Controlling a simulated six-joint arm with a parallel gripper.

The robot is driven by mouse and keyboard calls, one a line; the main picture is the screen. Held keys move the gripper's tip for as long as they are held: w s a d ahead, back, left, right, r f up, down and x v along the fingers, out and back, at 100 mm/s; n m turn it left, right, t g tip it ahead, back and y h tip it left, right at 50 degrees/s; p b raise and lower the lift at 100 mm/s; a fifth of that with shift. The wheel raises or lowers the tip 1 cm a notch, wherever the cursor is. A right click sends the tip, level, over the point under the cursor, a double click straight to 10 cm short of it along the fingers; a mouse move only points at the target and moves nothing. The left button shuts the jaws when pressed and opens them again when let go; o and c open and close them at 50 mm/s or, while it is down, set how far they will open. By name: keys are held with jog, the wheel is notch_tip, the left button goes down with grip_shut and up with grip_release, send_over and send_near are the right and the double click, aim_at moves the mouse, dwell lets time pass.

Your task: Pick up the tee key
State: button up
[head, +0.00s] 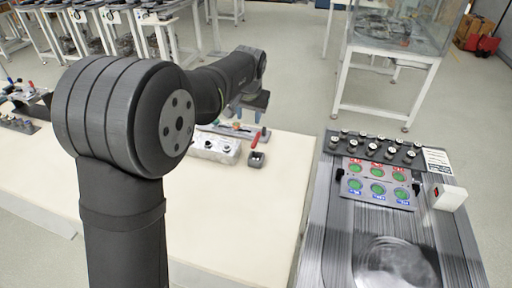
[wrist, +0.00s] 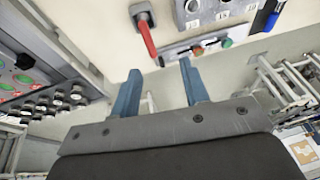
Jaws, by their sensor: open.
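A red-handled piece (head: 254,140), which may be the tee key, stands at a small dark block (head: 257,159) near the table's right side. In the wrist view the red handle (wrist: 148,38) slants down from the grey block (wrist: 142,14), beyond and between my fingertips. I cannot tell its full shape. My gripper (wrist: 160,69) is open with nothing between its blue fingers. In the head view my gripper (head: 256,104) is over the far edge of the table, above and behind the red handle, apart from it.
A light grey box with dark knobs (head: 215,147) sits left of the red handle. A strip with coloured pieces (head: 232,130) lies behind it; a green knob shows in the wrist view (wrist: 227,43). A control panel (head: 376,184) stands right. The cream table (head: 230,210) is clear in front.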

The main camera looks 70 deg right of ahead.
aim_at(257, 138)
jog(key=shift+t+h, duration=0.4)
jog(key=shift+h, duration=0.1)
jog(key=s+x, duration=0.1)
jog(key=x, duration=0.4)
jog(key=s+x, duration=0.1)
jog(key=x, duration=0.4)
jog(key=s+x, duration=0.1)
jog(key=x, duration=0.4)
jog(key=shift+s+d+f, duration=0.15)
jog(key=shift+s+f, duration=0.05)
jog(key=shift+f, duration=0.45)
grip_shut()
